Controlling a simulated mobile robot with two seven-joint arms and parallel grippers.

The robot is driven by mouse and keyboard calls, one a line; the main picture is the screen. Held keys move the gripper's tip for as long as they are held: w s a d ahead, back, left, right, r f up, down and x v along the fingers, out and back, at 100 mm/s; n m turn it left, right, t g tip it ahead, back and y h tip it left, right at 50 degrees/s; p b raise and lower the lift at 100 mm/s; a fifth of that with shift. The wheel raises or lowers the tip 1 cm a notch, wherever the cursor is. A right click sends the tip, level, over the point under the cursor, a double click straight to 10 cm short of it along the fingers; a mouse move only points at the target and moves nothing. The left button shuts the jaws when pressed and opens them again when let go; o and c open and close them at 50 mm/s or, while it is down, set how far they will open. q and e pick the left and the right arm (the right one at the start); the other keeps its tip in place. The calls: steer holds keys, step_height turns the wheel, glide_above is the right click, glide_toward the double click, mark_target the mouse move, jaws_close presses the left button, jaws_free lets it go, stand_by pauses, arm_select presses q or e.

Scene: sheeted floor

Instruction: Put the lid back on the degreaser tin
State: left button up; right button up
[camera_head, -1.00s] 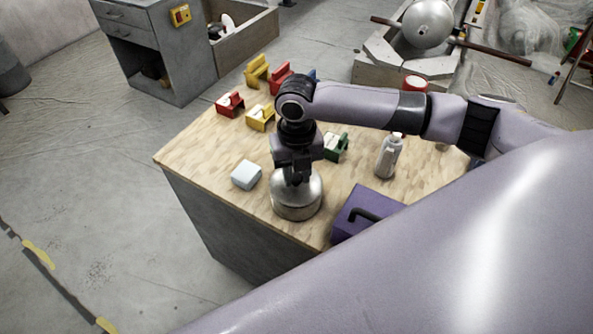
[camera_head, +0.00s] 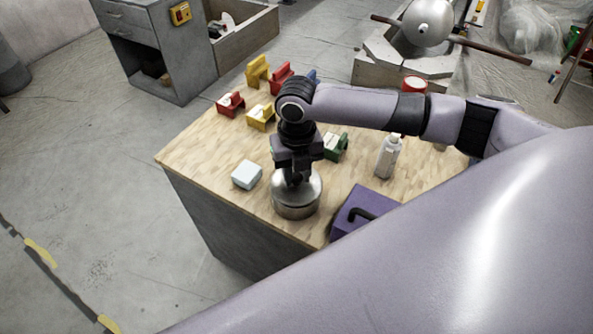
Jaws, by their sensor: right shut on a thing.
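The degreaser tin (camera_head: 296,209) is a round, low metal tin standing on the wooden table near its front edge. Its shiny lid (camera_head: 311,190) is at the top of the tin, directly under my right gripper (camera_head: 297,180). My right gripper points straight down and is shut on the lid's knob, which the fingers mostly hide. The lid looks level and in contact with the tin's rim; I cannot tell whether it is fully seated. My left gripper is not in view.
A pale blue block (camera_head: 247,174) lies just left of the tin. A purple box with a black handle (camera_head: 361,212) stands to the right. A white bottle (camera_head: 388,157) and a green holder (camera_head: 336,147) stand behind. Several coloured holders fill the back.

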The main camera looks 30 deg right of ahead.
steer(key=shift+f+p, duration=0.15)
steer(key=shift+p, duration=1.05)
stand_by(1.2)
stand_by(0.4)
steer(key=o, duration=1.6)
steer(key=shift+r+p, duration=1.15)
steer(key=shift+r, duration=2.35)
jaws_close()
